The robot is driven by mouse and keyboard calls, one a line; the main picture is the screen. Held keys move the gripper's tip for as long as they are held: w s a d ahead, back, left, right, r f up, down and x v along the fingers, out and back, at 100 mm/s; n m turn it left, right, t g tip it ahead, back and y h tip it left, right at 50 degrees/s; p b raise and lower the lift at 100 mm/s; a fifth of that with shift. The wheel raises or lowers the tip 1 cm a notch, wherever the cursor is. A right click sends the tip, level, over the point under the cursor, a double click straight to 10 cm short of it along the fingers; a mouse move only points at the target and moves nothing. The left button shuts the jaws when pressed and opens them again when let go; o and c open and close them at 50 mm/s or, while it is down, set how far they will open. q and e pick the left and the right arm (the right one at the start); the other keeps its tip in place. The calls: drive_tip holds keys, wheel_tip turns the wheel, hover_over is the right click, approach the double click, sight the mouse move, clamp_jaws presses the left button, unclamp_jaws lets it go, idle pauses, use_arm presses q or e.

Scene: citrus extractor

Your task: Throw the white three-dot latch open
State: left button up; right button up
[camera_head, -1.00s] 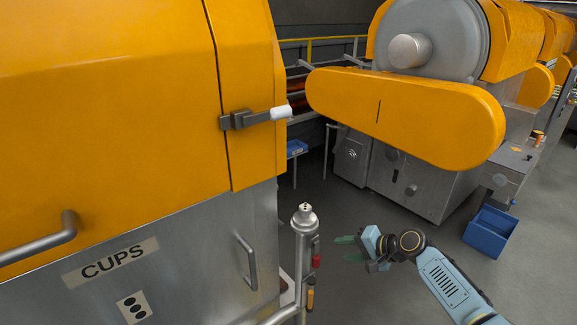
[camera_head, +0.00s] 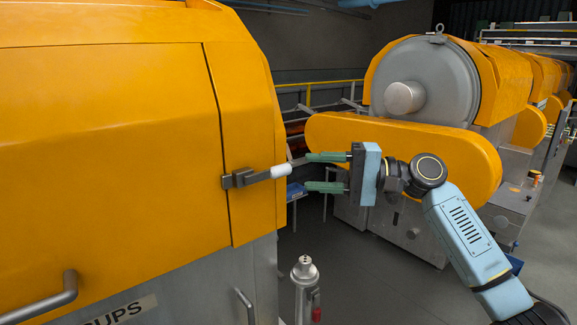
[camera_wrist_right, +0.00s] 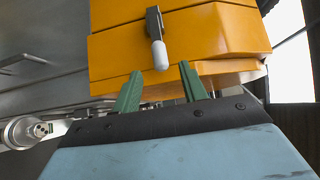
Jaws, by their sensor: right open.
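The latch (camera_head: 255,176) is on the orange hood of the machine at left. It has a dark grey base and arm and a white grip (camera_head: 281,171) pointing right. I cannot see dots on it. In the right wrist view the white grip (camera_wrist_right: 159,55) hangs from the dark arm (camera_wrist_right: 153,22), ahead of and between the green fingertips. My right gripper (camera_head: 308,172) is open and empty, its green fingers just right of the grip, one a little above and one below its level. It also shows in the right wrist view (camera_wrist_right: 168,75). My left gripper is out of view.
A metal post (camera_head: 304,270) stands below the latch. Another machine with an orange guard (camera_head: 340,133) is behind my right arm.

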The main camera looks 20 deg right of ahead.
sight(289, 171)
drive_tip(key=p+x, duration=0.1)
drive_tip(key=x, duration=0.5)
drive_tip(key=shift+c, duration=0.3)
clamp_jaws()
